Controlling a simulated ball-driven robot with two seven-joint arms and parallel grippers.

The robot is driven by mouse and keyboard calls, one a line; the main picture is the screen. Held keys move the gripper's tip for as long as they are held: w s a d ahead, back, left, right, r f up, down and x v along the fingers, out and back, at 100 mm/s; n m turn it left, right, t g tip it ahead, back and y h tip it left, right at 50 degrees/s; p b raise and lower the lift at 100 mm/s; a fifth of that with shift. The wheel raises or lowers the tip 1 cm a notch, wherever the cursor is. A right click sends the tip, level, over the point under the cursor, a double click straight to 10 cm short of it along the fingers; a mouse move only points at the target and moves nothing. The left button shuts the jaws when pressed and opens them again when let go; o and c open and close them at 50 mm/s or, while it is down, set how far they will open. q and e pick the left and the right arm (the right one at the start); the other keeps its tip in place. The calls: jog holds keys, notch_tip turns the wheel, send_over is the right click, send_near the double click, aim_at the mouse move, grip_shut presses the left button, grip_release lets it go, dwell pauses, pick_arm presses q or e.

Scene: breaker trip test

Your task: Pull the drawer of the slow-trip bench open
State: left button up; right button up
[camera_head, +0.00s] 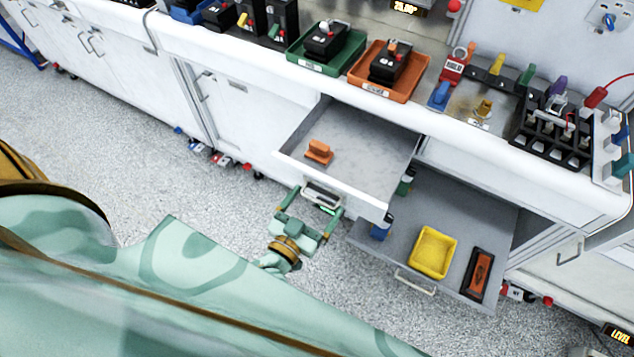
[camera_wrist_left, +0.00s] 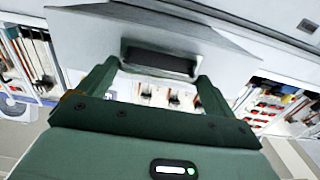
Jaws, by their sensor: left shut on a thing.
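The bench drawer (camera_head: 366,158) is pulled well out from under the white worktop, with a grey inside and a white front. A small orange block (camera_head: 319,151) sits in it near its left side. My left gripper (camera_head: 312,205) is at the drawer's front, shut on the drawer handle (camera_head: 322,195), with a finger at each end of it. In the left wrist view the dark handle (camera_wrist_left: 160,62) lies between the two fingers of the left gripper (camera_wrist_left: 157,75). My right gripper is in neither view.
A lower pulled-out shelf (camera_head: 452,208) to the right holds a yellow bin (camera_head: 433,252) and a black-and-orange item (camera_head: 478,274). The worktop bears a green tray (camera_head: 326,66), an orange tray (camera_head: 389,93) and breakers. Speckled floor lies clear left of the drawer.

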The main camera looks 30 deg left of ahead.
pick_arm(q)
jog(key=o, duration=1.1)
jog(key=shift+s, duration=0.1)
jog(key=s, duration=1.6)
jog(key=shift+a, duration=0.3)
